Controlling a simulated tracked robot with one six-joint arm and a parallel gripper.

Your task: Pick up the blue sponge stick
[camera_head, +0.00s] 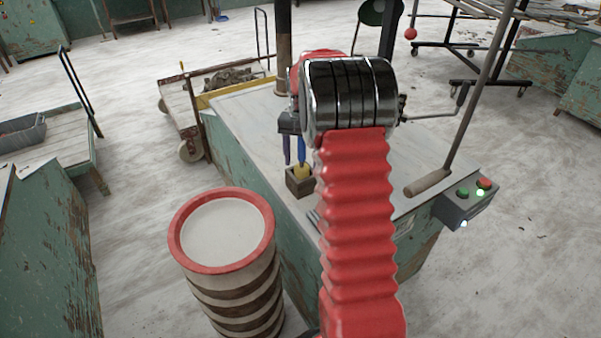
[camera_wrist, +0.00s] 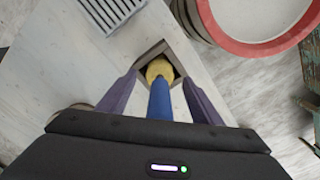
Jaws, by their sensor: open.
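The sponge stick has a blue handle (camera_wrist: 160,100) and a yellow sponge end (camera_wrist: 159,69). In the head view the stick (camera_head: 301,150) stands upright with its sponge end down in a small dark open box (camera_head: 299,188) on the table. The box also shows in the wrist view (camera_wrist: 179,60). My gripper (camera_wrist: 161,80) is open, pointing down over the stick. Its two purple-grey fingers are on either side of the blue handle, with gaps visible on both sides. In the head view my arm hides part of my gripper (camera_head: 293,158).
The worktable (camera_head: 250,115) is mostly bare around the box. A metal grate (camera_wrist: 108,10) is in its top. A red-rimmed drum (camera_head: 224,270) stands close beside the table. A lever with a wooden grip (camera_head: 428,182) and a button box (camera_head: 468,201) are at the right.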

